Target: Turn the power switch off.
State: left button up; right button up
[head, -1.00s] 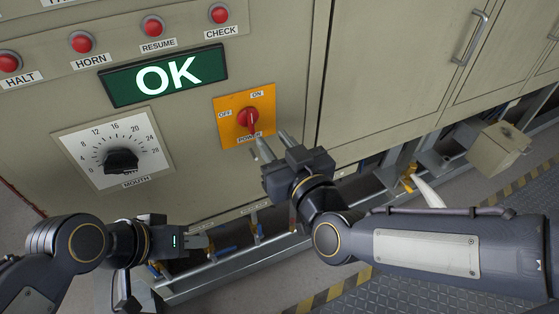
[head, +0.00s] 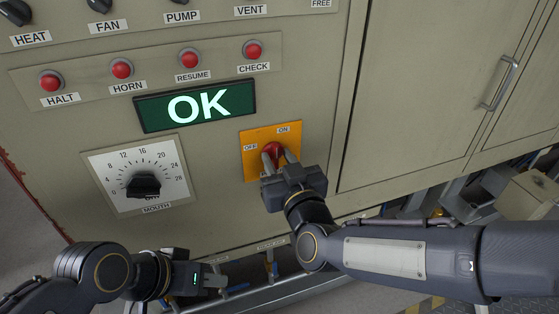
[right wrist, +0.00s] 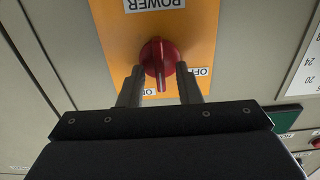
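The power switch is a red rotary knob (head: 272,149) on an orange plate (head: 257,170) with OFF, ON and POWER labels. In the right wrist view, the red knob (right wrist: 158,57) has its handle pointing toward the ON label, with OFF to one side. My right gripper (head: 280,161) is at the switch, its fingers apart on either side of the handle. In the right wrist view the right gripper (right wrist: 159,80) shows gaps beside the handle, so no grip is visible. My left gripper (head: 218,281) is low at left, away from the switch; its finger gap is unclear.
A MOUTH dial (head: 144,186) and a lit OK display (head: 195,106) are left of and above the switch. Red buttons (head: 190,58) line the panel above. A cabinet door handle (head: 499,84) juts out at right. Pipes and rails run below the panel.

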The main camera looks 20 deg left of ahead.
jog(key=shift+c, duration=0.4)
grip_shut()
jog(key=shift+n, duration=0.3)
jog(key=n, duration=0.2)
jog(key=shift+s+a+n, duration=0.1)
jog(key=shift+n, duration=0.3)
jog(key=n+p, duration=0.1)
jog(key=n, duration=0.2)
jog(key=shift+n, duration=0.3)
jog(key=n, duration=0.2)
jog(key=n+p, duration=0.1)
jog(key=n, duration=0.2)
jog(key=shift+s+a+f+n, duration=0.1)
jog(key=shift+a+f+n, duration=0.05)
jog(key=shift+n, duration=0.15)
jog(key=n+p, duration=0.1)
jog(key=n, duration=0.4)
jog(key=shift+f+p, duration=0.2)
jog(key=shift+p, duration=0.1)
jog(key=shift+n, duration=0.3)
